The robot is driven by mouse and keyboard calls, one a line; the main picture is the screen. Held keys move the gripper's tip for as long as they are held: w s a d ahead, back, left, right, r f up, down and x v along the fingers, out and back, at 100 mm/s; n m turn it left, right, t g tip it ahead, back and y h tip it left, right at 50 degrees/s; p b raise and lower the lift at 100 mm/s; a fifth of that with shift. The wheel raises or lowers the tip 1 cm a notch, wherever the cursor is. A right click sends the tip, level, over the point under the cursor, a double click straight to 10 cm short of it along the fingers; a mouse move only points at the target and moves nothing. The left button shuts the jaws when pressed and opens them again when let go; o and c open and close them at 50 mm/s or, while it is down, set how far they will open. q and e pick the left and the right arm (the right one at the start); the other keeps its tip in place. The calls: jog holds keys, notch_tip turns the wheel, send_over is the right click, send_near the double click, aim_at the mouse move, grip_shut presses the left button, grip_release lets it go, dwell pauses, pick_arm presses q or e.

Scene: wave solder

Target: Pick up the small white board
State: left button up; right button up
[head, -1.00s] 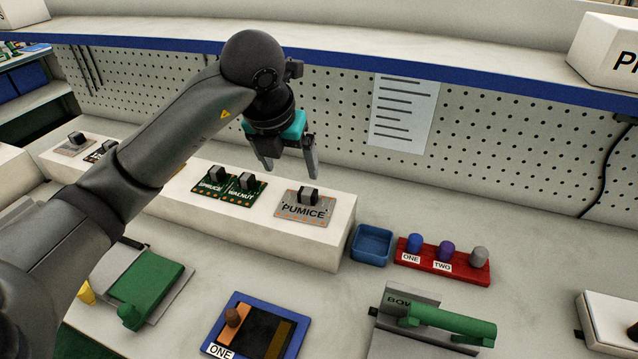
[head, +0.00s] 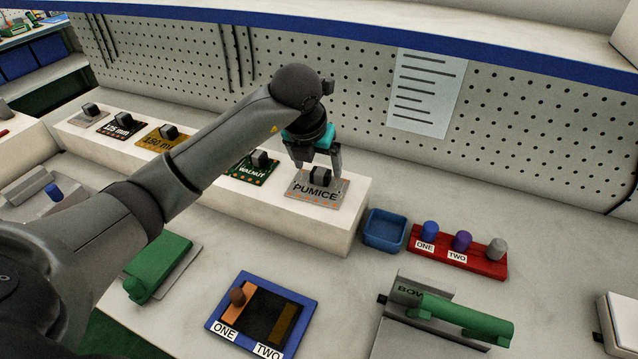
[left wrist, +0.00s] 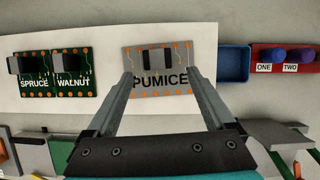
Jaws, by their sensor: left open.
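A small pale grey board (head: 316,194) labelled PUMICE, with a dark block on top, lies near the right end of the long white ledge. It also shows in the left wrist view (left wrist: 160,84), between and just beyond my fingertips. My left gripper (head: 318,168) is open and empty, pointing down over this board, its fingers on either side of the block. In the left wrist view my left gripper (left wrist: 158,76) shows both fingers apart; I cannot tell whether they touch the board. Another pale board (head: 88,118) lies at the ledge's far left end. My right gripper is out of view.
The green WALNUT board (head: 250,174) lies left of PUMICE; SPRUCE (left wrist: 33,86) is beyond it. A blue bin (head: 384,230) and a red rack (head: 458,251) with knobs stand right of the ledge (head: 300,231). A blue-framed fixture (head: 217,322) is in front. The pegboard (head: 520,140) stands behind.

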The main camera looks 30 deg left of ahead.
aim_at(319, 174)
pick_arm(q)
jog(key=x, duration=0.4)
jog(key=shift+w+a+f+b, duration=0.15)
jog(key=shift+a+f+b, duration=0.05)
jog(key=shift+b, duration=0.15)
grip_shut()
dwell(0.3)
